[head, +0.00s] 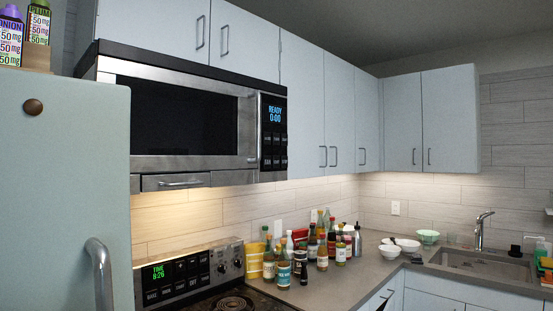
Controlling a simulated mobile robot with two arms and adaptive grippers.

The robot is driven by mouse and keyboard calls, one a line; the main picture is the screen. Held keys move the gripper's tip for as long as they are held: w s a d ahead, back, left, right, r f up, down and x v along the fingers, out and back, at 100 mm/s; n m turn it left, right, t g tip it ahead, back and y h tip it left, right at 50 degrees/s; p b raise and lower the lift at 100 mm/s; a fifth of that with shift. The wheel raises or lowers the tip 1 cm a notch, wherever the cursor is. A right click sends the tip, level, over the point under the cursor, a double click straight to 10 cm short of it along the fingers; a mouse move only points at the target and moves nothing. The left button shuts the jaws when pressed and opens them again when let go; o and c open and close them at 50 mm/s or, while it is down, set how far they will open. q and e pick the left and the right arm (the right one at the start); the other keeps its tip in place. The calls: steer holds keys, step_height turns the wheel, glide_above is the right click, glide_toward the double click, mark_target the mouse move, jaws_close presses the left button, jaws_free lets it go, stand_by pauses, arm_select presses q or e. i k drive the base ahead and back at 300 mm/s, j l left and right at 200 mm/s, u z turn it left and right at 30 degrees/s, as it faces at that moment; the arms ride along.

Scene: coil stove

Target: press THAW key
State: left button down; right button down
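The microwave (190,125) hangs under the upper cabinets, left of the middle, with its door shut. Its control panel (273,130) is at its right end, beside a vertical door handle (254,130). The panel's display (275,113) reads READY 0:00 in blue. Black keys (274,150) with small pale labels sit in rows below the display. The labels are too small to tell which key is THAW. Neither of my grippers shows in this view.
A pale green fridge (75,170) stands close at the left, its handle (101,275) sticking out. Below the microwave is the stove (190,275) with its own lit panel. Several bottles (310,250) crowd the counter to its right. The space before the microwave panel looks clear.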

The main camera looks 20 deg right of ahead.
mark_target(275, 137)
steer(key=i+l+u, duration=0.1)
steer(key=i+l, duration=1.05)
steer(key=l, duration=0.15)
steer(key=i+l+u, duration=0.15)
steer(key=i+l, duration=0.45)
